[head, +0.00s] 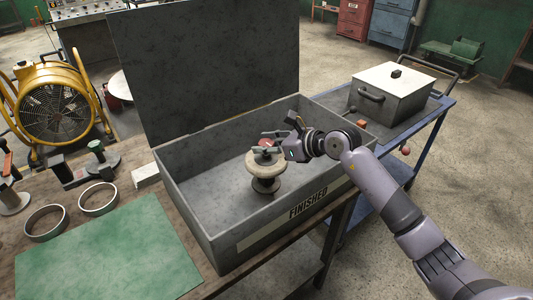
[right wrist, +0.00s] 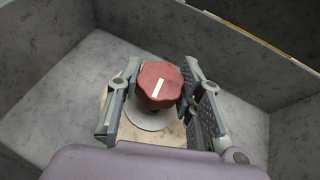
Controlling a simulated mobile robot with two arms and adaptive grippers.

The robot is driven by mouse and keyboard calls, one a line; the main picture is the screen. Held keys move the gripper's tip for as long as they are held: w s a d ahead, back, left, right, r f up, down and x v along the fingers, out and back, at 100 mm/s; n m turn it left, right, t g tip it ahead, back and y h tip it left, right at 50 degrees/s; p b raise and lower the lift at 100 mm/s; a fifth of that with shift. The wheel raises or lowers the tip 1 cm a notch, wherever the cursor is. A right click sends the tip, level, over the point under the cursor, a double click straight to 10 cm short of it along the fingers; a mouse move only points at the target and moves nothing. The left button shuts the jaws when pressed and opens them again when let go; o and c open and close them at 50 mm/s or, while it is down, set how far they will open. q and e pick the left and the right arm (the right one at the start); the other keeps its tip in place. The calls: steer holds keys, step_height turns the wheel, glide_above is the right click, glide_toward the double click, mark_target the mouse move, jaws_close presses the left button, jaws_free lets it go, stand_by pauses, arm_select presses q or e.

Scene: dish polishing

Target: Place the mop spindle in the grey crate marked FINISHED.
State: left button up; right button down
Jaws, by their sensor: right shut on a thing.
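The mop spindle (head: 266,171) is inside the grey crate (head: 206,222), whose front wall carries the word FINISHED. It has a red knob on top, a pale round disc and a darker foot below, and it is upright. My right gripper (head: 268,147) reaches in over the crate's right side and is shut on the spindle by its knob. In the right wrist view the red knob (right wrist: 159,84) sits between the two fingers, above a pale disc. The foot is on or just above the crate floor; I cannot tell which. My left gripper is not in view.
The crate's lid (head: 205,65) stands open at the back. A green mat (head: 108,258) and two metal rings (head: 98,198) lie on the bench to the left. A blue cart (head: 425,125) with a lidded metal box (head: 392,92) stands to the right.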

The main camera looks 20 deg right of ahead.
mark_target(269, 156)
step_height(269, 156, down, 3)
steer(key=shift+f+p, duration=0.1)
steer(key=shift+p, duration=0.2)
steer(key=shift+f, duration=0.1)
steer(key=shift+f, duration=0.2)
steer(key=c, duration=1.1)
jaws_free()
steer(key=shift+s, duration=0.1)
